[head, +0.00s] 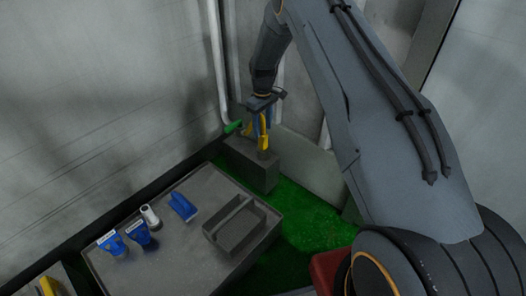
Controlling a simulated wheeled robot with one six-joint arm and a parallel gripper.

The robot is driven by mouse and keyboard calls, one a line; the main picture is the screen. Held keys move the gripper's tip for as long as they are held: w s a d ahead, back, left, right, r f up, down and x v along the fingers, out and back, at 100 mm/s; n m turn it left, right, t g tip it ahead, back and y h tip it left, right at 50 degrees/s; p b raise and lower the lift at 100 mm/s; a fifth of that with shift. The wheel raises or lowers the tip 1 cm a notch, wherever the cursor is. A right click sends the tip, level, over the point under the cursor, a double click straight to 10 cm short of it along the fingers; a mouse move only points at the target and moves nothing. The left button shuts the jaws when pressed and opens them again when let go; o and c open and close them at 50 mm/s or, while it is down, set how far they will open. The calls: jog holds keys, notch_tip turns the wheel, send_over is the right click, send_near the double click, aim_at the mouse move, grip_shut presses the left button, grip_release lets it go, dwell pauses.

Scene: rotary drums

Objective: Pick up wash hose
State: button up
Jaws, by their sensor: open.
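My gripper (257,133) points down over a dark grey block-shaped holder (252,170) by the back wall. Its jaws are open, with yellow parts showing on either side. A small blue piece (256,125) shows between the yellow parts, and I cannot tell whether it is the wash hose or whether it touches the jaws. A green piece (233,127) lies just left of the gripper, against the wall. No length of hose can be made out clearly.
A grey table (180,250) at lower left bears two blue-and-white items (140,236), a white cylinder (149,216), a blue item (183,207) and a grey tray (236,229). Green floor (308,215) lies right of it. A red box (330,271) is at the bottom; pipes (217,60) run up the wall.

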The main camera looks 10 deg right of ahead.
aim_at(263, 141)
jog(key=shift+w+f, duration=0.2)
jog(key=shift+f, duration=0.7)
notch_tip(263, 141, down, 7)
jog(key=b, duration=0.3)
jog(key=shift+s+d+r, duration=0.1)
jog(key=shift+d+r, duration=0.05)
jog(key=shift+r, duration=0.1)
grip_shut()
